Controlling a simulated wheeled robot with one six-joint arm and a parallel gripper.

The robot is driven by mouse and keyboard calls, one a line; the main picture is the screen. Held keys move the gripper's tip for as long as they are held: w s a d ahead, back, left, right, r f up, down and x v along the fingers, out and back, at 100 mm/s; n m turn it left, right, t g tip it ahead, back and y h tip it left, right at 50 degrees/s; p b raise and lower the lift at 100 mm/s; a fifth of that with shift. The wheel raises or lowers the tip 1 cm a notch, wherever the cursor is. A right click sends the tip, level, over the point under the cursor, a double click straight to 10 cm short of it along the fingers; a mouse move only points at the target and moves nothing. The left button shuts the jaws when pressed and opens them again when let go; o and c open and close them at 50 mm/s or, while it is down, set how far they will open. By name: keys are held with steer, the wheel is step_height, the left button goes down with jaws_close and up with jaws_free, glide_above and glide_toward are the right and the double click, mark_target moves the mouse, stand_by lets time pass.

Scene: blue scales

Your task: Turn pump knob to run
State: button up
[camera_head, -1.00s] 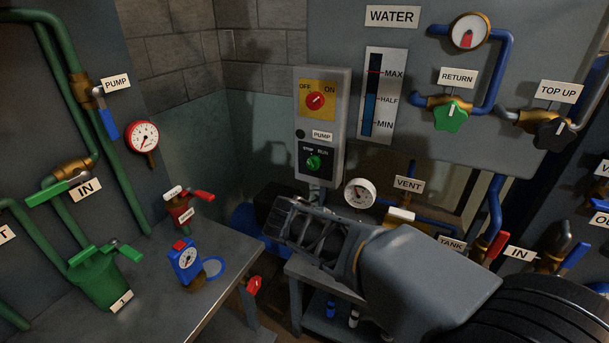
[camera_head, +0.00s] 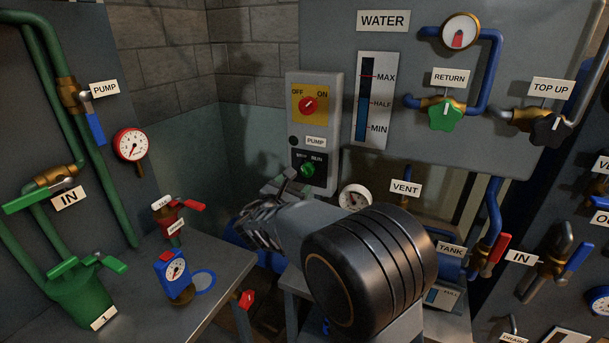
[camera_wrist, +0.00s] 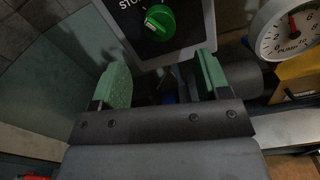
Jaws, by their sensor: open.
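The green pump knob (camera_head: 308,170) sits on the black STOP/RUN plate, low on the grey control box (camera_head: 333,115), under the PUMP label.
A red OFF/ON knob (camera_head: 308,105) is above the green one on the same box. A round white gauge (camera_head: 355,198) is close on the right, also in the wrist view (camera_wrist: 287,28). A metal table (camera_head: 215,270) with a blue gauge device (camera_head: 175,275) stands left.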

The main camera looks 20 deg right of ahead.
mark_target(304, 175)
steer(key=x, duration=0.7)
steer(key=shift+w+d+p, duration=0.1)
steer(key=shift+d+p, duration=0.1)
steer(key=shift+p, duration=0.1)
steer(key=c, duration=0.9)
